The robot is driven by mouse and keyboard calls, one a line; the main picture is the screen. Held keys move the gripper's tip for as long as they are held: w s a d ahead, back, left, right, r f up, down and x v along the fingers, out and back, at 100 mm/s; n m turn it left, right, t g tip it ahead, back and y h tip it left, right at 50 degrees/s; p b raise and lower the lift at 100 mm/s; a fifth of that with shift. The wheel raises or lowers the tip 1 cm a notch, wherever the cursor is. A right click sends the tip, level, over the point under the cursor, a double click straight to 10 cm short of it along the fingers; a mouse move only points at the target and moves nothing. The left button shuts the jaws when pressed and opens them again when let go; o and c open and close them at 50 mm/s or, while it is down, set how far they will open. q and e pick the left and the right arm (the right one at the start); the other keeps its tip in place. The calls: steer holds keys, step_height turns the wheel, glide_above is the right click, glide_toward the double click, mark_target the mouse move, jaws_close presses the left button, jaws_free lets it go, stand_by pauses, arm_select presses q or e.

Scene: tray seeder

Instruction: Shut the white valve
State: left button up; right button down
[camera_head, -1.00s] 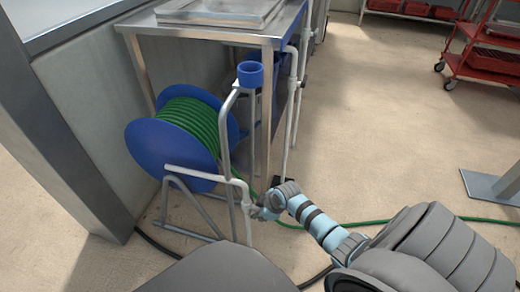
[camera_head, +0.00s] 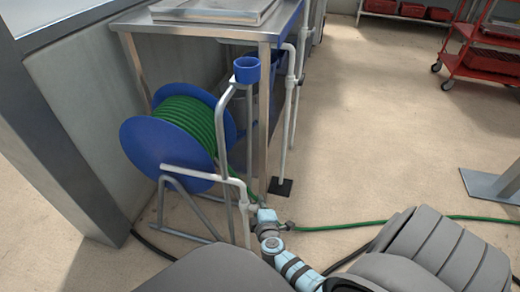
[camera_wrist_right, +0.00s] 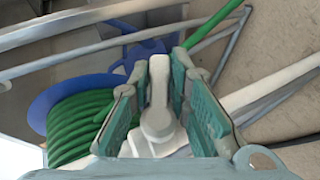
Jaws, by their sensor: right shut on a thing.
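The white valve (camera_wrist_right: 160,125) shows in the right wrist view, with its pale lever standing between the two teal finger pads. My right gripper (camera_wrist_right: 158,88) is shut on this lever. In the head view my right gripper (camera_head: 262,217) is small and low at the white pipe (camera_head: 210,173) beside the hose reel. There the valve is mostly hidden by the gripper and too small to make out. My left gripper is not in view.
A blue hose reel (camera_head: 138,145) with green hose (camera_head: 185,118) stands left of the pipe. A steel table (camera_head: 200,32) stands behind it. The green hose also runs across the floor to the right. A red cart (camera_head: 487,60) is far right; open floor lies between.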

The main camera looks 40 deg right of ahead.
steer(key=t+h, duration=0.1)
steer(key=n+t+h, duration=0.1)
steer(key=shift+d+r+t, duration=0.15)
steer(key=shift+r+t, duration=0.15)
steer(key=shift+r, duration=0.1)
steer(key=shift+r+n+t+h, duration=0.25)
steer(key=shift+n+t+h, duration=0.15)
steer(key=shift+t, duration=0.1)
steer(key=shift+d, duration=0.15)
steer(key=c, duration=1.5)
jaws_free()
steer(key=shift+r, duration=0.1)
